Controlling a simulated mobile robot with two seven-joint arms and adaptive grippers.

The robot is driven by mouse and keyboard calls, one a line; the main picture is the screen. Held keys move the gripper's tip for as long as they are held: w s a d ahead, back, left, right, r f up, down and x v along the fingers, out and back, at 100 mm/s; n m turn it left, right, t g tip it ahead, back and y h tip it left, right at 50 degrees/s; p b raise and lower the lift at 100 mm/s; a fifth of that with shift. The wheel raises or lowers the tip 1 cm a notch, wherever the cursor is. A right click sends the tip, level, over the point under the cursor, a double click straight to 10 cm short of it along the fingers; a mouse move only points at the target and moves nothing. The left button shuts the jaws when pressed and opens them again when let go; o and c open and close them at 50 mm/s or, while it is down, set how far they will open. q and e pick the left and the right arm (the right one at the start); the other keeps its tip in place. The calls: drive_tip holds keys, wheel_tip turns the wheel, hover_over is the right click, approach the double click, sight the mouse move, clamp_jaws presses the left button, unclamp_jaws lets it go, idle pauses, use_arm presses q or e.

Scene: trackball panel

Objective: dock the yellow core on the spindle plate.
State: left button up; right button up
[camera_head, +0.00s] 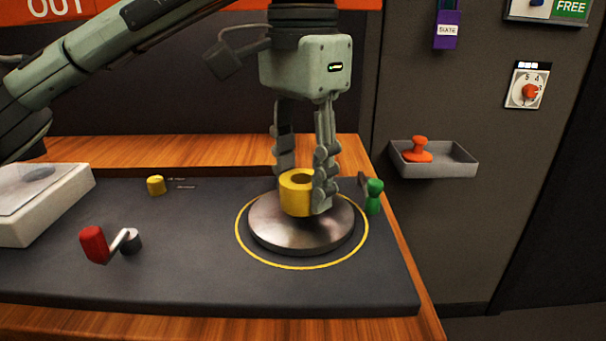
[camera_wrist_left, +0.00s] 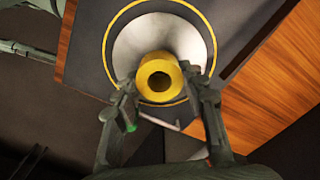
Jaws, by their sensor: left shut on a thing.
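The yellow core (camera_head: 297,196) is a short ring-shaped cylinder with a hole in its top. The spindle plate (camera_head: 290,235) is a round metal disc on the dark panel, inside a yellow painted ring. My left gripper (camera_head: 303,190) points down over the plate and is shut on the core. The core is upright over the plate; I cannot tell whether it touches it. In the left wrist view the core (camera_wrist_left: 158,80) sits between the fingertips (camera_wrist_left: 156,90), in front of the plate (camera_wrist_left: 135,45). No spindle shows. My right gripper is not in view.
A green knob (camera_head: 374,196) stands close right of the plate. A red-handled crank (camera_head: 112,244) and a yellow knob (camera_head: 156,186) are on the panel's left, beside a white box (camera_head: 40,200). A grey wall tray (camera_head: 455,163) holds an orange piece (camera_head: 418,151).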

use_arm(q)
drive_tip(key=shift+f+b, duration=0.5)
drive_tip(key=shift+f, duration=0.1)
drive_tip(key=o, duration=0.6)
drive_tip(key=shift+o, duration=0.2)
drive_tip(key=shift+r, duration=0.1)
wheel_tip(320, 180, up, 5)
drive_tip(key=p, duration=0.4)
drive_tip(key=shift+r, duration=0.2)
drive_tip(key=shift+r+p, duration=0.3)
drive_tip(key=shift+r, duration=2.45)
